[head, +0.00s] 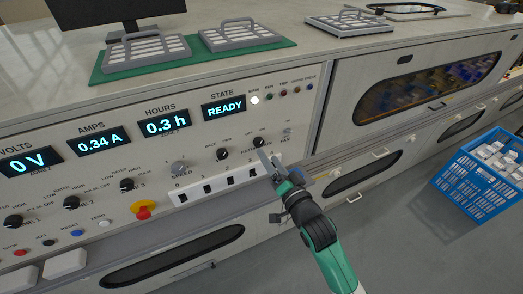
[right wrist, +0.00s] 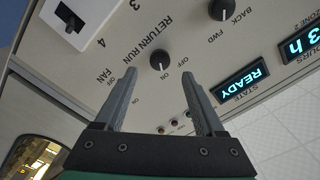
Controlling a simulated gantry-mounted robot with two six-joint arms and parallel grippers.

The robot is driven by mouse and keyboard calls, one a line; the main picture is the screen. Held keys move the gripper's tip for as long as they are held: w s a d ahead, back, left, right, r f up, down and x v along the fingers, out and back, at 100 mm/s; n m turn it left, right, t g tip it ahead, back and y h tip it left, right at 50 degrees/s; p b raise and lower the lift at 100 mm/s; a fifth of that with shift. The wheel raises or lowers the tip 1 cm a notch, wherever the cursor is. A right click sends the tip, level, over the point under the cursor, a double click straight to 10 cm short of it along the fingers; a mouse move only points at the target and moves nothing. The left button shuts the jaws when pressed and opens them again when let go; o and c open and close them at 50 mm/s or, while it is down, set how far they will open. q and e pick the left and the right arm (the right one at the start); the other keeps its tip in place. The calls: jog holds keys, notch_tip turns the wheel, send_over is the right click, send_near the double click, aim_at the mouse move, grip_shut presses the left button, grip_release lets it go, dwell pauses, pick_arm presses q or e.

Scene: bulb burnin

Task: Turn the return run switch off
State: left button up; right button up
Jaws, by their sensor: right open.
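The return run switch is a small black rotary knob (head: 260,142) on the grey console panel, with OFF and ON marks beside it. In the right wrist view the knob (right wrist: 160,60) appears between and just beyond my fingertips, by the printed words RETURN RUN. I cannot tell clearly which mark its pointer faces. My right gripper (head: 269,160) is open and empty in front of the panel, just below the knob in the head view. Its two fingers (right wrist: 159,74) are spread apart in the wrist view, with no visible contact on the knob. My left gripper is not in view.
The back/forward knob (head: 222,154) sits left of the switch. A strip of numbered rockers (head: 225,182) lies below. The STATE display (head: 224,108) reads READY. A red emergency button (head: 143,209) is further left. A blue crate (head: 478,180) stands on the floor at right.

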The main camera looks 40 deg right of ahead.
aim_at(260, 144)
jog(key=b+x, duration=0.1)
jog(key=x, duration=0.4)
jog(key=shift+f+b, duration=0.1)
jog(key=shift+b, duration=0.2)
jog(key=shift+w+d, duration=0.2)
jog(key=shift+w, duration=0.25)
grip_shut()
